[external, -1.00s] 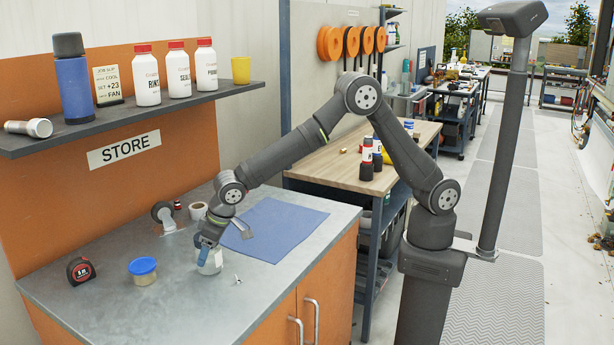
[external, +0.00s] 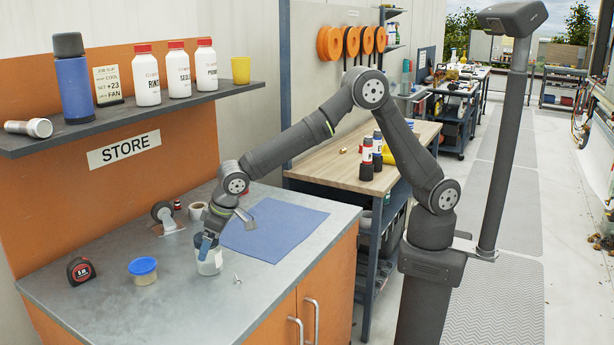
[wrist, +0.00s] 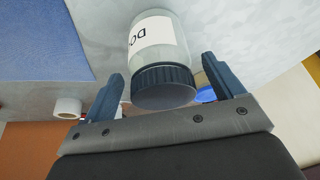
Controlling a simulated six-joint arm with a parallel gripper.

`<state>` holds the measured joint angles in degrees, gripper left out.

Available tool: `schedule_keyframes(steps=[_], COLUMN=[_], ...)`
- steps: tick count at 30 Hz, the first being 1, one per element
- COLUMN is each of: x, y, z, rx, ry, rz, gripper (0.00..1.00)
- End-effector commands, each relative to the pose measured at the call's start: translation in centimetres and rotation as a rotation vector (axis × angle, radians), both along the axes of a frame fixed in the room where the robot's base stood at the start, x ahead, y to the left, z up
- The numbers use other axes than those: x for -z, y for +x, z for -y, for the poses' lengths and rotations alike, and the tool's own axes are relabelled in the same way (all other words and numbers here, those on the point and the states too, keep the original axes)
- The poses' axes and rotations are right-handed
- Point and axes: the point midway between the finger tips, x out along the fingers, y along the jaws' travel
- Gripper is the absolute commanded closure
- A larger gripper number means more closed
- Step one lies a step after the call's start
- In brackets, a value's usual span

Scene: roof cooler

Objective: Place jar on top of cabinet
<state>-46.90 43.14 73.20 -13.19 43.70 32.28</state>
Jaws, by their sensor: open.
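A clear jar with a dark ribbed lid and a white label (external: 210,266) stands on the grey top of the orange cabinet (external: 185,308). In the wrist view the jar (wrist: 151,42) shows its lid towards me, with part of its label readable. My gripper (external: 208,243) is at the jar's upper part. Its blue fingers (wrist: 163,72) are open on either side of the lid, with gaps showing on both sides. Part of the jar's top is hidden by a finger in the external view.
A blue-lidded tub (external: 143,270) and a tape measure (external: 81,270) stand left of the jar. A blue mat (external: 275,230), a tape roll (external: 197,211) and a metal-based fixture (external: 165,217) lie behind. A shelf (external: 120,118) with bottles overhangs the back left.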

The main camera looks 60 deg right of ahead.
Motion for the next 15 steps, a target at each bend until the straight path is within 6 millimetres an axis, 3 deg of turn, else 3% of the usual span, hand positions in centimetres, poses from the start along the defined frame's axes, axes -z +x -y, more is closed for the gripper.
schedule_keyframes(steps=[6, 15], x=[-4.7, -8.1], y=[-1.7, -3.1], z=[0.6, 1.3], rx=[-0.002, 0.0], ry=[0.003, 0.0], rz=[0.003, 0.0], gripper=[0.14, 0.14])
